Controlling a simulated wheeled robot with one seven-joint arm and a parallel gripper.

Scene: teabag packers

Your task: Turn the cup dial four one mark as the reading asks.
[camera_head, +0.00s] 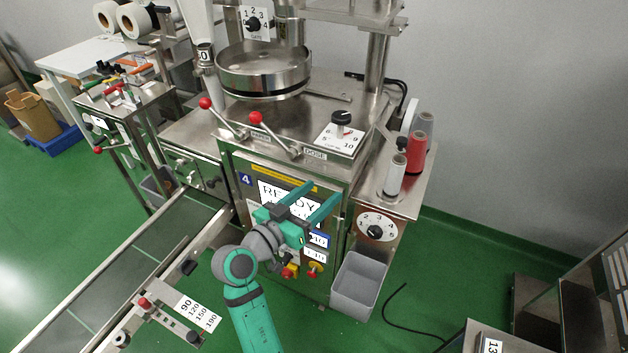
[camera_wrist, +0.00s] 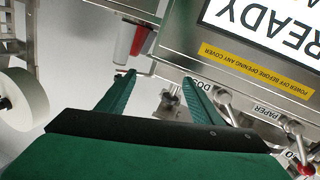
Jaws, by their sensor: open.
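The cup dial (camera_head: 340,136) is a white plate with numbers and a black-topped knob (camera_head: 341,118) on the steel top of machine 4, right of the DOSE lever. The knob's exact setting is too small to read. My gripper (camera_head: 325,190) is open and empty in front of the machine's screen, below and in front of the dial, and apart from it. In the wrist view my gripper's fingers (camera_wrist: 159,79) are spread, with a small metal fitting (camera_wrist: 169,103) beyond them; I cannot tell whether it is the dial knob. The screen (camera_wrist: 268,25) reads READY.
Two red-balled levers (camera_head: 272,138) stand left of the dial, near a round steel pan (camera_head: 263,72). Thread spools (camera_head: 416,153) stand on a side shelf at the right, above another numbered dial (camera_head: 376,226). A grey bin (camera_head: 358,285) is below. A conveyor (camera_head: 135,262) runs at the left.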

